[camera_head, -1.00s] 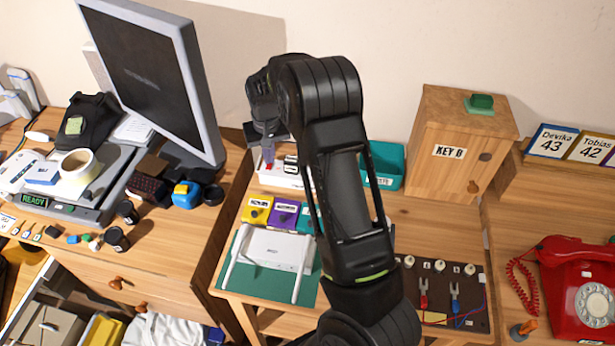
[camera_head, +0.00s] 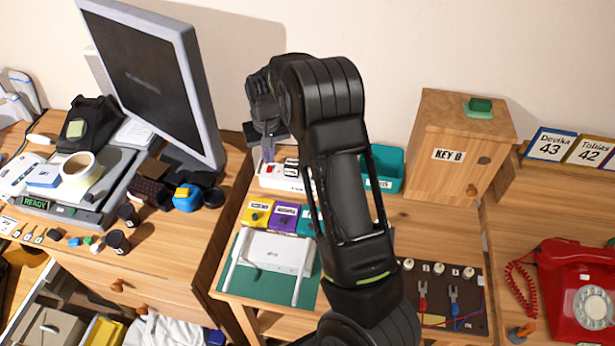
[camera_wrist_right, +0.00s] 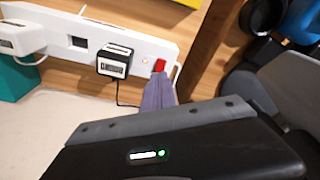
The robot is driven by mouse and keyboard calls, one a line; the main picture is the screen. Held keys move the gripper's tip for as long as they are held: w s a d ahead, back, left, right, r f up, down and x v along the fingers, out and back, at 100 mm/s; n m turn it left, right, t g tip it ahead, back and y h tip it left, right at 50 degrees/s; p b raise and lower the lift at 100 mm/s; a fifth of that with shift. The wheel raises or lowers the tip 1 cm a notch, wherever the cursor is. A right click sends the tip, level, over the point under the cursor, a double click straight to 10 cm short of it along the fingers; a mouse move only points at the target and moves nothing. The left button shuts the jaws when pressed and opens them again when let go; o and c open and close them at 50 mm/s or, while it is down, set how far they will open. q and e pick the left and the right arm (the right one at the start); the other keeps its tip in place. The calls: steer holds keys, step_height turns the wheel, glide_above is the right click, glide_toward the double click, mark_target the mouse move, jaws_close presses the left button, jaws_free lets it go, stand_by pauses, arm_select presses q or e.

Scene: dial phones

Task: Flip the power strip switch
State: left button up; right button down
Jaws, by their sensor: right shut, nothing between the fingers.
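The white power strip (camera_head: 273,181) lies at the back of the middle table, partly hidden by my right arm. In the right wrist view the strip (camera_wrist_right: 50,42) carries a black adapter (camera_wrist_right: 114,61), a white plug (camera_wrist_right: 22,38) and a red switch (camera_wrist_right: 159,65) near its end. My right gripper (camera_head: 268,154) points down over the switch end of the strip. In the wrist view its shut, empty fingers (camera_wrist_right: 159,84) end right beside the red switch; I cannot tell whether they touch it. The switch's tilt is too small to read. My left gripper is not in view.
A teal bin (camera_head: 391,172) and a wooden key box (camera_head: 455,150) stand right of the strip. A white router (camera_head: 272,252) on a green mat and several coloured boxes are in front. A monitor (camera_head: 150,75) stands at the left.

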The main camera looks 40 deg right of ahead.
mark_target(270, 167)
steer(key=shift+r+p, duration=1.35)
steer(key=shift+r, duration=1.15)
